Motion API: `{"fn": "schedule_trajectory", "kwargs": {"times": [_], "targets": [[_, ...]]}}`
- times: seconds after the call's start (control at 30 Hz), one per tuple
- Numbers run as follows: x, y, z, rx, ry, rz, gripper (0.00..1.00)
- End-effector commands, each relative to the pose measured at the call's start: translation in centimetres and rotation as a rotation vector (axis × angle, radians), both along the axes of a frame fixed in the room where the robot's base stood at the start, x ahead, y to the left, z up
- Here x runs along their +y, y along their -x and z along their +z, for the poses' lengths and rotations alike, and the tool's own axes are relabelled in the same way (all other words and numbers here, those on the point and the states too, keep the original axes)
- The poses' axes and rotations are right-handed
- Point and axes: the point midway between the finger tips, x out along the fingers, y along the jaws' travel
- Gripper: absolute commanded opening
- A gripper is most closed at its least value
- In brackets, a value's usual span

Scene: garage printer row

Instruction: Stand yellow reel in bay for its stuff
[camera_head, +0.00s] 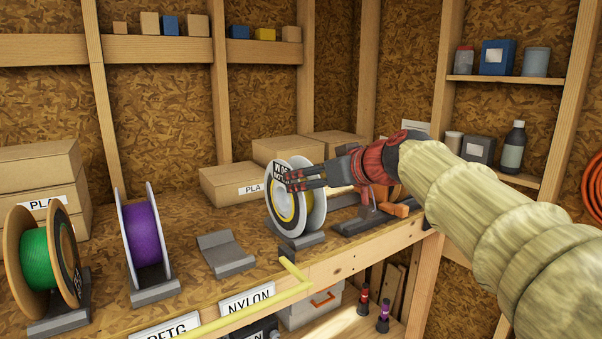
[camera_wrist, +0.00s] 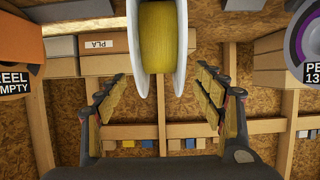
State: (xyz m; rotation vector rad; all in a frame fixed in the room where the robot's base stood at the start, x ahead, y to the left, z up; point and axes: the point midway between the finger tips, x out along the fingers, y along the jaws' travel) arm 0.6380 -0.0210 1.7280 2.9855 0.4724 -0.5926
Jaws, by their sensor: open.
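The yellow reel (camera_head: 287,207) has white side discs and a black-and-white label. It stands upright at the right of the bench row, and a grey cradle (camera_head: 302,241) shows at its foot. My gripper (camera_head: 292,181) is at the reel's upper part and overlaps it in the head view. In the wrist view the yellow reel (camera_wrist: 158,40) lies between the spread fingers of my gripper (camera_wrist: 160,74), with space on both sides. The jaws are open and hold nothing. An empty grey cradle (camera_head: 226,254) sits left of the reel, behind the NYLON label (camera_head: 247,300).
A purple reel (camera_head: 142,236) and a green reel (camera_head: 35,262) stand in cradles at the left. PLA boxes (camera_head: 237,183) are behind the yellow reel. A yellow bar (camera_head: 262,306) runs along the front edge.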

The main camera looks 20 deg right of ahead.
Motion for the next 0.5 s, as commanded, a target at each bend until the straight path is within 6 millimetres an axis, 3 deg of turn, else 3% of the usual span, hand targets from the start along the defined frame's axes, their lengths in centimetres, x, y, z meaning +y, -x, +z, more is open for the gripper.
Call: {"fn": "schedule_trajectory", "kwargs": {"times": [0.5], "targets": [[1.6, -4.8, -2.1, 0.004, 0.000, 0.001, 0.68]]}}
